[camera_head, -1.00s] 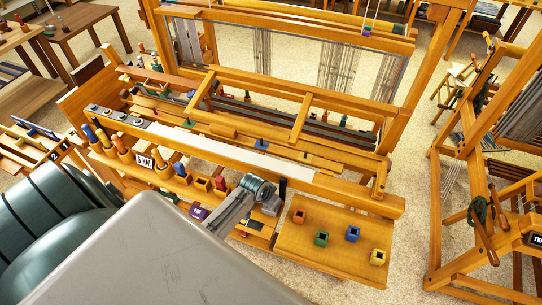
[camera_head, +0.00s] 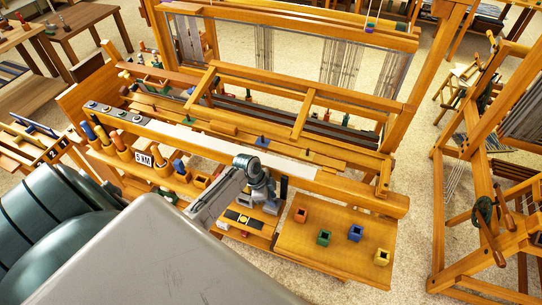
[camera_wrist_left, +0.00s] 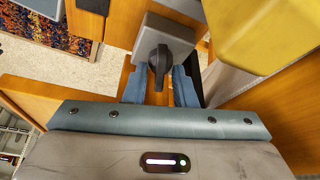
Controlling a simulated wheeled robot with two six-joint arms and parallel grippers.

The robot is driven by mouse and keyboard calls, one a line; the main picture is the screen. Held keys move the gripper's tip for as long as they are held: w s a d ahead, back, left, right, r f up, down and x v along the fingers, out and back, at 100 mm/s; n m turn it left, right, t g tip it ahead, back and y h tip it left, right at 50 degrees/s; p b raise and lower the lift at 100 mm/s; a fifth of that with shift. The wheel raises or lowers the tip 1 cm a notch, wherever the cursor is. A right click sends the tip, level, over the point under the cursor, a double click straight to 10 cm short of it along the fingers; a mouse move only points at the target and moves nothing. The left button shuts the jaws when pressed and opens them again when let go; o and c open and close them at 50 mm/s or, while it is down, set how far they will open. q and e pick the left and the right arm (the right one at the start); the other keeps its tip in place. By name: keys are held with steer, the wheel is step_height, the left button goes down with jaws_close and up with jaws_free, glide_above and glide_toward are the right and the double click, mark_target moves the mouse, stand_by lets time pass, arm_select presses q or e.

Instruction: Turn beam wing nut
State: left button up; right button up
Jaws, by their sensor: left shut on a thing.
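The beam wing nut (camera_wrist_left: 160,62) is a dark, rounded knob with a narrow wing, mounted on a grey block (camera_wrist_left: 178,35) in the left wrist view. My left gripper (camera_wrist_left: 160,86) has its two blue-grey fingers on either side of the wing and is shut on it. In the head view my left gripper (camera_head: 266,188) is at the front beam of the loom (camera_head: 230,148), near the beam's right part. The nut is hidden there behind the gripper. My right gripper is not in view.
Spools (camera_head: 118,142) and small boxes line the beam's front at left. Another loom (camera_head: 480,215) stands at right, across open floor.

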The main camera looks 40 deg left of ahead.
arm_select(q)
steer(key=shift+w+m+g+b, duration=0.1)
steer(key=shift+m+g+b, duration=0.35)
steer(key=shift+m, duration=0.55)
steer(key=o, duration=0.7)
steer(key=shift+c, duration=0.2)
steer(key=b+v, duration=0.3)
steer(key=v, duration=0.7)
steer(key=shift+a+r, duration=0.25)
steer(key=shift+r, duration=0.1)
